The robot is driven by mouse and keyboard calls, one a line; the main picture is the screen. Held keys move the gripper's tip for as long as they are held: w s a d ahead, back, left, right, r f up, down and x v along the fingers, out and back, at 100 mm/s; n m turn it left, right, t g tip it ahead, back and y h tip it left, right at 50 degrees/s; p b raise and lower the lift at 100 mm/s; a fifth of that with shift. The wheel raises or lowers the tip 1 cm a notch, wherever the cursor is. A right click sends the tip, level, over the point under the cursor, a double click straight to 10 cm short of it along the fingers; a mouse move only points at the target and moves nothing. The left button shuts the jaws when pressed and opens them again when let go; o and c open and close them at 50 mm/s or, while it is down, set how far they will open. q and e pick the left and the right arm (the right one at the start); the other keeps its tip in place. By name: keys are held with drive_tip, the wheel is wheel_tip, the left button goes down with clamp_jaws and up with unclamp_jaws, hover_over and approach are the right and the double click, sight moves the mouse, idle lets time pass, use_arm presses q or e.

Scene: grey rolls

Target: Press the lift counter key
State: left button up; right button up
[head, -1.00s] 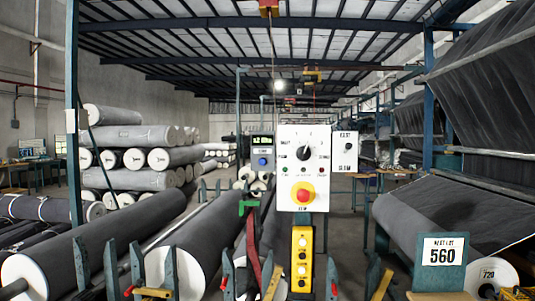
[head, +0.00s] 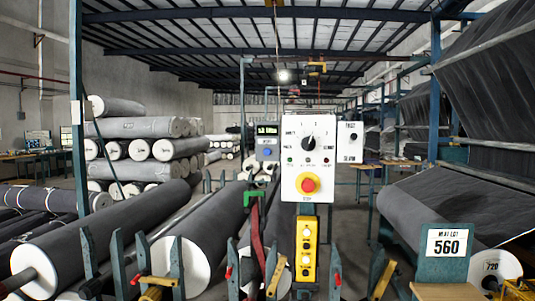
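A small grey counter box (head: 267,141) with a green-lit display (head: 267,129) stands just left of the white control panel, in the middle of the head view. A round blue key (head: 267,152) sits on its face below the display. The small lettering on the box is too blurred to read. Neither of my grippers shows in this view.
The white panel (head: 291,187) carries a black rotary knob and a red button on a yellow ring. A yellow push-button box (head: 306,269) hangs below it. Grey rolls (head: 205,228) on blue stands fill the foreground. A "560" sign (head: 446,243) stands at right.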

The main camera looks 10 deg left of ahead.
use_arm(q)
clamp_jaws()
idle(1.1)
